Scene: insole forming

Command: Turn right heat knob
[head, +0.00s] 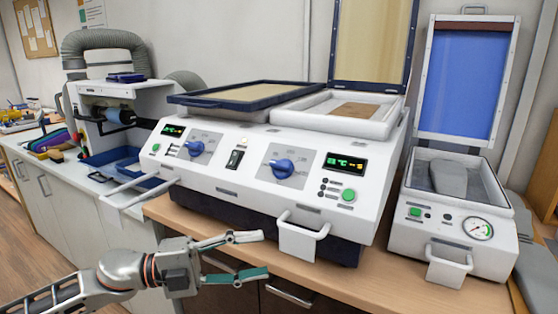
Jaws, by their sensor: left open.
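The right heat knob (282,168) is a blue knob on a grey dial plate, on the front panel of the white heating machine (240,190). A second blue knob (196,149) sits to its left on the same panel. A lit display (345,164) and a green button (348,195) are right of the right knob. My left gripper (266,254) is open and empty, in front of and below the panel, clear of both knobs. My right gripper is not in view.
White handles stick out at the machine's left (140,188) and right front (302,235). A vacuum press (455,235) with a raised blue lid (458,85) and a gauge stands at right. A grinder (125,115) with a hose is at left. The space before the panel is free.

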